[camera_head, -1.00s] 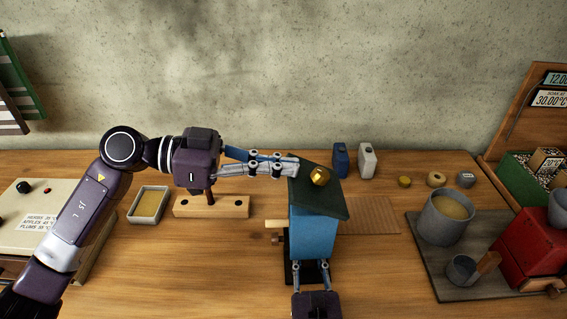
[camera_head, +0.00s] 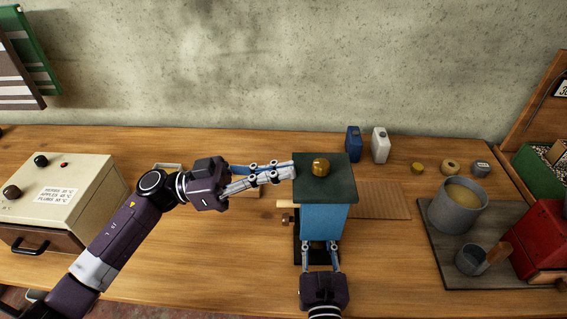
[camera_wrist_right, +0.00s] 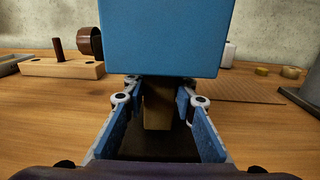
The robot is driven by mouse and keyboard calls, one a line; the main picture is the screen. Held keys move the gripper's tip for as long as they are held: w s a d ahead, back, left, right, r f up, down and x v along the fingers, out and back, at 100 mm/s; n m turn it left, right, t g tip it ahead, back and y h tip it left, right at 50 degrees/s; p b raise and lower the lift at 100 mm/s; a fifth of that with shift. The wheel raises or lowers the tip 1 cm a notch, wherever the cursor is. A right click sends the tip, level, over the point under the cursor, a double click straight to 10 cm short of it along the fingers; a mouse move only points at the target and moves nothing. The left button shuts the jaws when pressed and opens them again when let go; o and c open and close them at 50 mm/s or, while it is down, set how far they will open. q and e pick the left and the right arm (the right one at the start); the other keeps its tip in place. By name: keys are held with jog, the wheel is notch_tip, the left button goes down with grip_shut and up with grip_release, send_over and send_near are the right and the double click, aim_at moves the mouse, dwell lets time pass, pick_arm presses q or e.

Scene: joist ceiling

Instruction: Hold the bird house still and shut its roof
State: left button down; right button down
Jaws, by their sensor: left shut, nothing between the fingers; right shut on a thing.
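The bird house (camera_head: 323,223) is a blue box with a dark green roof (camera_head: 340,185) and a gold knob (camera_head: 320,167) on top. It stands upright on the bench, and the roof looks about level on the box. My left gripper (camera_head: 292,171) is shut and empty, its tips at the roof's left edge; I cannot tell if they touch. My right gripper (camera_head: 320,248) is low at the front of the bird house. In the right wrist view its fingers are around a wooden post (camera_wrist_right: 158,106) under the blue box (camera_wrist_right: 165,38).
A blue bottle (camera_head: 354,144) and a white bottle (camera_head: 380,145) stand behind to the right. A grey pot (camera_head: 458,207) and a red box (camera_head: 540,238) are at the right. A cream box (camera_head: 65,190) stands left. The bench front left of the bird house is clear.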

pick_arm(q)
notch_tip(320, 180, up, 4)
jog(key=r, duration=0.1)
jog(key=f+v, duration=0.2)
jog(key=v, duration=0.8)
